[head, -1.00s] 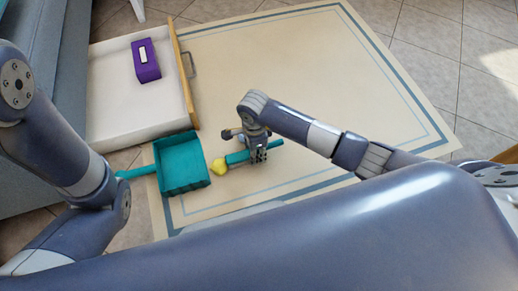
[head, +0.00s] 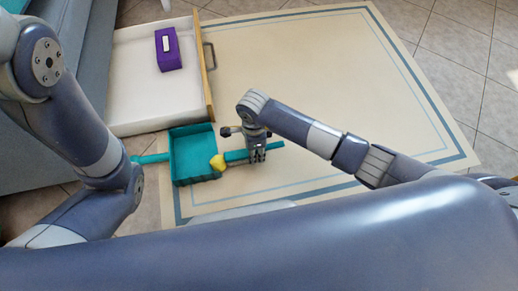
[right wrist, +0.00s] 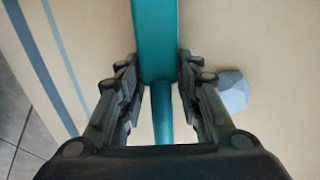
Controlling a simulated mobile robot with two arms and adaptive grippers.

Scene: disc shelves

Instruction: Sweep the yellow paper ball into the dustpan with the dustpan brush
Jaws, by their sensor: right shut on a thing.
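The yellow paper ball (head: 218,162) is at the right edge of the teal dustpan (head: 191,141), between the dustpan and the brush. The teal dustpan brush (head: 236,156) lies low over the rug, its left end close against the ball. My right gripper (head: 257,154) is shut on the brush; in the right wrist view its fingers (right wrist: 160,92) flank the teal brush (right wrist: 155,40). My left arm comes in at the left, but its gripper is not in view.
A white drawer (head: 140,90) with a wooden front and a purple box (head: 168,49) stands behind the dustpan. A pale blue faceted object (right wrist: 232,90) lies beside my right gripper. The rug (head: 330,70) is clear at the right.

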